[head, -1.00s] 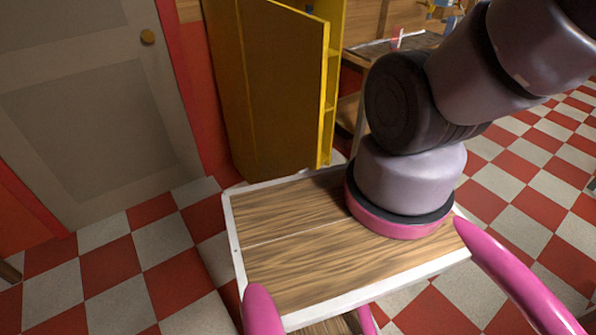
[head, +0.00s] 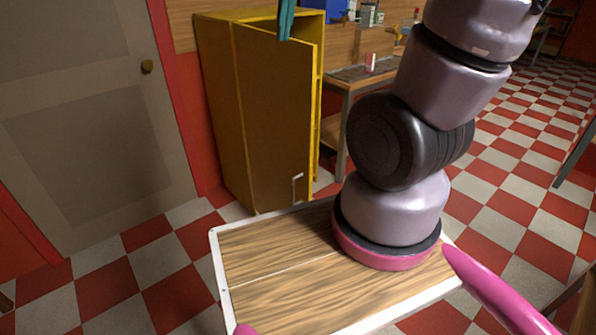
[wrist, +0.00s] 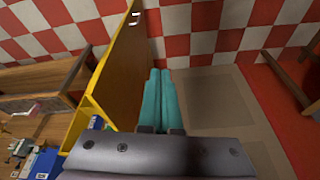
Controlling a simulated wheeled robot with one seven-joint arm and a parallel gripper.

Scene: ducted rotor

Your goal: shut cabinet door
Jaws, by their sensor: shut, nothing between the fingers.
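The yellow cabinet (head: 222,90) stands against the wall. Its door (head: 270,125) is ajar, with a gap and part of the inside showing along its right edge. A silver handle (head: 297,187) is low on the door. In the wrist view the door (wrist: 122,68) runs along the left of my fingers, with shelf parts (wrist: 88,112) beyond it. My gripper (head: 285,36) shows its teal fingers near the door's top; in the wrist view my gripper (wrist: 159,73) is shut and empty, beside the door's outer face. Whether it touches the door is unclear.
A grey room door (head: 85,110) is left of the cabinet. A wooden workbench (head: 360,72) with a blue box and small items stands behind to the right. A checkered floor (head: 490,190) lies open at right.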

